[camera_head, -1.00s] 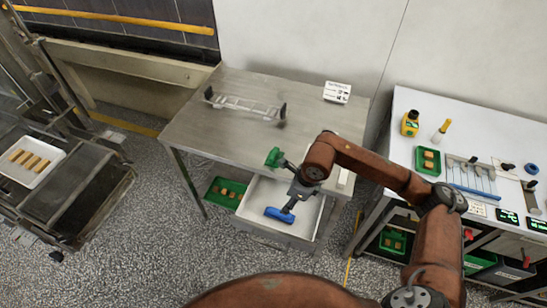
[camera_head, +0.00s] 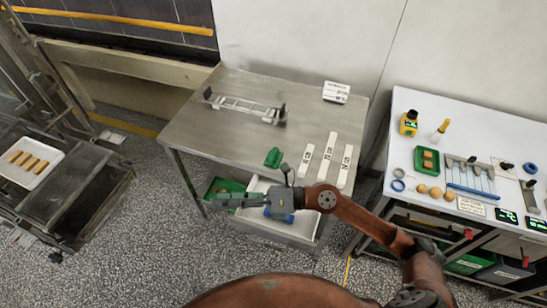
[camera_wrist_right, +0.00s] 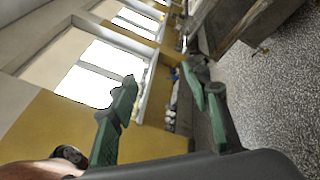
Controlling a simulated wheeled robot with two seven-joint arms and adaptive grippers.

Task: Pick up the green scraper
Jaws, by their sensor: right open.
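A green scraper (camera_head: 273,157) lies on the front part of the steel table, close to its front edge. My right gripper (camera_head: 222,201) is in front of and below that edge, pointing left, to the lower left of the scraper and apart from it. In the right wrist view its two dark green fingers (camera_wrist_right: 163,98) are spread with nothing between them, and the scraper does not show. My left gripper is not in view.
The steel table (camera_head: 215,140) also bears a wire rack (camera_head: 247,107), a white card (camera_head: 336,92) and white labelled strips (camera_head: 330,155). Below are a white tray (camera_head: 303,225) with a blue tool (camera_head: 279,215) and a green crate (camera_head: 222,186). A white bench (camera_head: 475,128) stands right.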

